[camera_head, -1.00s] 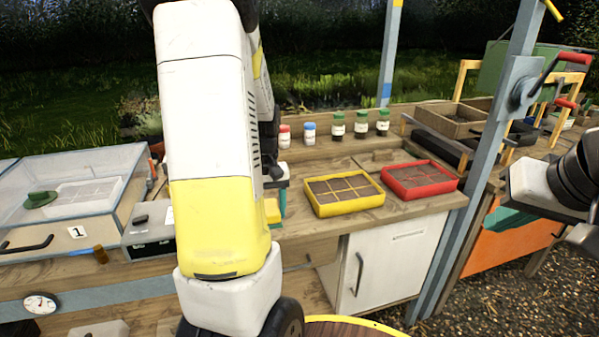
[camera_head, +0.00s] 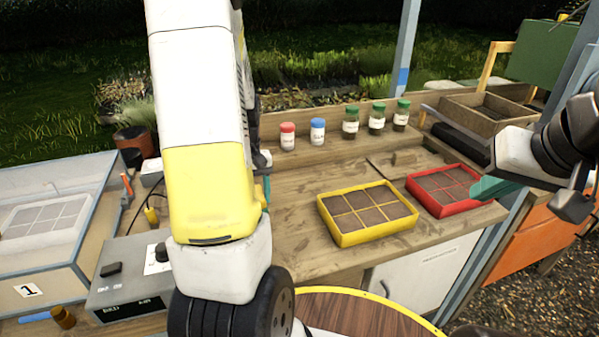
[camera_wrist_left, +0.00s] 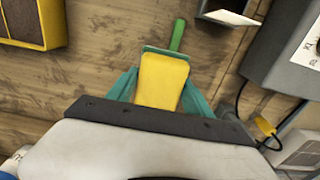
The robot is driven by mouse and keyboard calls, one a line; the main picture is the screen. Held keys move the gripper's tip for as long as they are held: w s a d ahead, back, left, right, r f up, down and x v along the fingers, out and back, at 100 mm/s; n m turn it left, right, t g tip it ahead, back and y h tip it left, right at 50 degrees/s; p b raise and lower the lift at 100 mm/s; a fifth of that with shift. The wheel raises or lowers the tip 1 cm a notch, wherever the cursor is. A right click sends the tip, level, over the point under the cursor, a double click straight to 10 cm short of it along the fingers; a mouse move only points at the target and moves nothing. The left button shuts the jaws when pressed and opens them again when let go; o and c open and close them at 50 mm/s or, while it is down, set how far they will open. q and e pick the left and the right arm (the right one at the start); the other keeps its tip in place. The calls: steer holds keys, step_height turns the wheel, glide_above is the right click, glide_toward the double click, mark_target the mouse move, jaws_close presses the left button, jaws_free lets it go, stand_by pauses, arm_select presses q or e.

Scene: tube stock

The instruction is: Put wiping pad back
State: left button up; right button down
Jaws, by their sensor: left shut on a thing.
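The yellow wiping pad (camera_wrist_left: 163,80) shows in the left wrist view, between the teal fingers of my left gripper (camera_wrist_left: 160,92), which is shut on it. A green stick (camera_wrist_left: 178,35) shows just beyond the pad; I cannot tell whether it belongs to it. The wooden bench lies behind the pad. In the head view my left arm hides the pad and nearly all of that gripper. My right gripper (camera_head: 497,188) is at the right, its teal fingertips by the red tray's right corner. I cannot tell if it is open.
A yellow seed tray (camera_head: 368,237) and a red one (camera_head: 412,202) sit on the bench. Several capped bottles stand behind them, including a blue-capped one (camera_head: 318,133). A grey control box (camera_head: 125,283) and clear case (camera_head: 50,265) are left. Bare bench (camera_head: 300,210) lies between arm and yellow tray.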

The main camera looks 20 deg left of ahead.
arm_select(q)
steer(key=shift+w+a+f, duration=0.2)
steer(key=shift+w+f, duration=0.45)
steer(key=shift+w, duration=0.05)
glide_above(287, 192)
steer(key=shift+s+f, duration=0.25)
steer(key=shift+f, duration=0.4)
steer(key=shift+w+f, duration=0.15)
steer(key=shift+f, duration=0.75)
steer(key=shift+w+f, duration=0.15)
steer(key=shift+f, duration=0.75)
steer(key=shift+f, duration=0.15)
steer(key=o, duration=1.3)
